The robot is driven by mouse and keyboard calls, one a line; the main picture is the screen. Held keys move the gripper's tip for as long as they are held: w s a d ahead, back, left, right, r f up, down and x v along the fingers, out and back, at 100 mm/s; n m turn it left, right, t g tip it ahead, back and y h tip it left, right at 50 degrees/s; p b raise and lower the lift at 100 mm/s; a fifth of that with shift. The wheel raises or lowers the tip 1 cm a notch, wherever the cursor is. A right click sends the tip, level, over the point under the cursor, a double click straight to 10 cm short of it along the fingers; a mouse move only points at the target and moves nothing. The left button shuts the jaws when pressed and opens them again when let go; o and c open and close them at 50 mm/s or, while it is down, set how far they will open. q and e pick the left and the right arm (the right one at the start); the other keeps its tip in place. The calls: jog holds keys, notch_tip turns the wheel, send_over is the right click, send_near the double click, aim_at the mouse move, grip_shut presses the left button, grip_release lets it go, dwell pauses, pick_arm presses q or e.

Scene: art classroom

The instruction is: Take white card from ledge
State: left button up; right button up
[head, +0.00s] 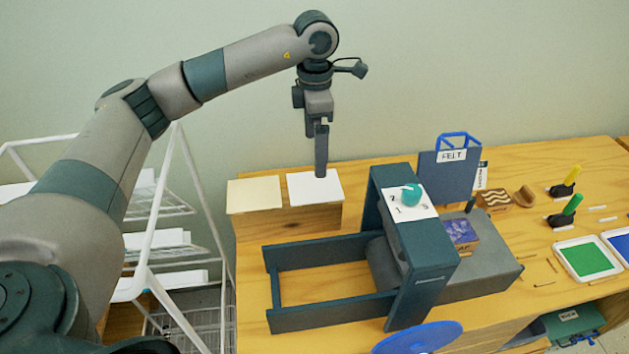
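The white card (328,192) lies flat on top of a low wooden ledge (285,223) at the back left of the table. A cream card (254,194) lies beside it to the left. My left gripper (321,174) points straight down over the white card, with its fingertips at or just above the card's back half. I see the fingers edge-on, one in front of the other, so their opening is hidden. I cannot tell whether they touch the card. My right gripper is not in view.
A dark teal press (421,281) with a numbered dial stands right of the ledge, its open frame in front. A blue felt holder (448,174), ink pads (587,258) and stamps are further right. A white wire rack (183,240) stands left of the table (353,171).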

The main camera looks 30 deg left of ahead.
pick_arm(q)
jog(key=p, duration=0.2)
send_over(315, 186)
jog(key=f, duration=0.4)
jog(key=shift+s+d, duration=0.1)
jog(key=shift+s, duration=0.1)
jog(key=shift+f, duration=0.65)
jog(key=shift+f+p, duration=0.5)
jog(key=shift+p, duration=0.15)
jog(key=shift+w+f+p, duration=0.15)
jog(key=shift+f+p, duration=0.55)
jog(key=shift+f, duration=0.05)
notch_tip(315, 186, down, 2)
jog(key=shift+p, duration=0.45)
jog(key=shift+f, duration=0.35)
jog(key=shift+c, duration=0.3)
